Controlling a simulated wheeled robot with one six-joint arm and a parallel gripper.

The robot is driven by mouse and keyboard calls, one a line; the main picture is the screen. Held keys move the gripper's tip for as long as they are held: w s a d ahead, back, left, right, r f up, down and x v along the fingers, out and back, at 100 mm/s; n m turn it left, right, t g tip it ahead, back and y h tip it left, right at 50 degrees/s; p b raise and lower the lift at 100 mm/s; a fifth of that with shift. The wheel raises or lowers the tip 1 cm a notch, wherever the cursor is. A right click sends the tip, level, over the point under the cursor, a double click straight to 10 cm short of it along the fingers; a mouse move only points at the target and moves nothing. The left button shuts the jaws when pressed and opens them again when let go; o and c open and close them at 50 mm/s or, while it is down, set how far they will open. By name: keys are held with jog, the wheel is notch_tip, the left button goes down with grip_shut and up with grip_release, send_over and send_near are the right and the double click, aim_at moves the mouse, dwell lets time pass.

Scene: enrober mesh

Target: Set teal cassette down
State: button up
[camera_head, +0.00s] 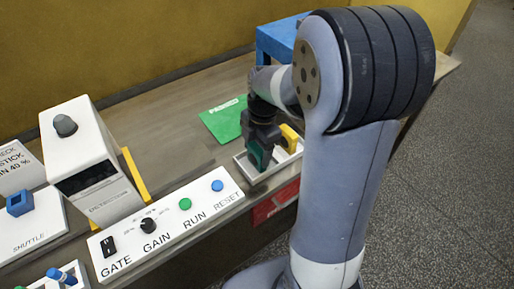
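The teal cassette (257,156) is a small dark green-teal piece at the white-rimmed tray (249,175), near the front edge of the bench. My gripper (262,146) points down over the left part of this tray, with the cassette between its fingers. The gripper looks shut on it, though the fingers are small and dark here. The cassette's lower end is at or just inside the tray; I cannot tell whether it touches the floor. A green mat (224,119) marked PASSED lies flat and bare behind the tray.
A yellow piece (290,138) stands at the tray's right part, close to my gripper. A control panel (167,226) with knob and buttons and a white detector (88,160) stand left. A blue stand (275,42) is behind my arm. A red label (273,205) is below the tray.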

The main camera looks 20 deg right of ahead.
jog(key=o, duration=0.3)
notch_tip(320, 180, up, 12)
jog(key=d, duration=0.1)
jog(key=shift+w+d+r, duration=0.15)
jog(key=shift+w+d, duration=0.05)
